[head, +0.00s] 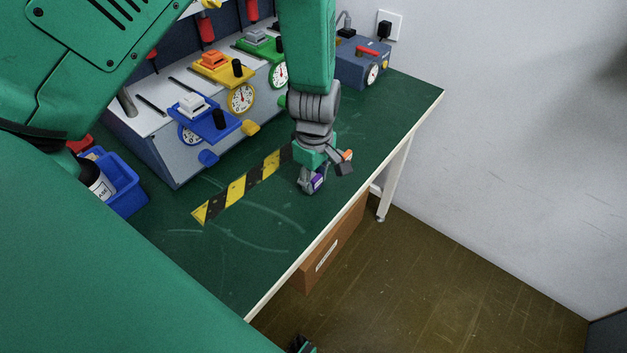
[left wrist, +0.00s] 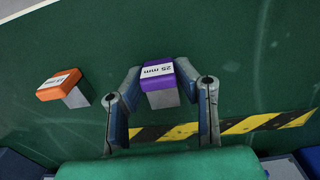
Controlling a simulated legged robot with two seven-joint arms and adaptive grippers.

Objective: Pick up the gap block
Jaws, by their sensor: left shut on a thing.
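A purple-topped grey block (left wrist: 160,83) marked 25 mm is between the two fingers of my left gripper (head: 324,172) in the left wrist view. The gripper is shut on it, low over the green bench top. Only a small purple patch (head: 318,181) of it shows in the head view; the fingers hide the rest. A second block, orange-topped and grey (left wrist: 62,86), lies to the left of the gripper in the left wrist view. Its orange top shows just right of the gripper in the head view (head: 347,155).
A sloped panel (head: 150,142) with coloured switches and dials stands along the back of the green bench (head: 245,255). A blue-grey box with a gauge (head: 352,70) stands at the far end. A blue bin (head: 123,190) holds a bottle. Yellow-black tape (head: 237,187) crosses the bench.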

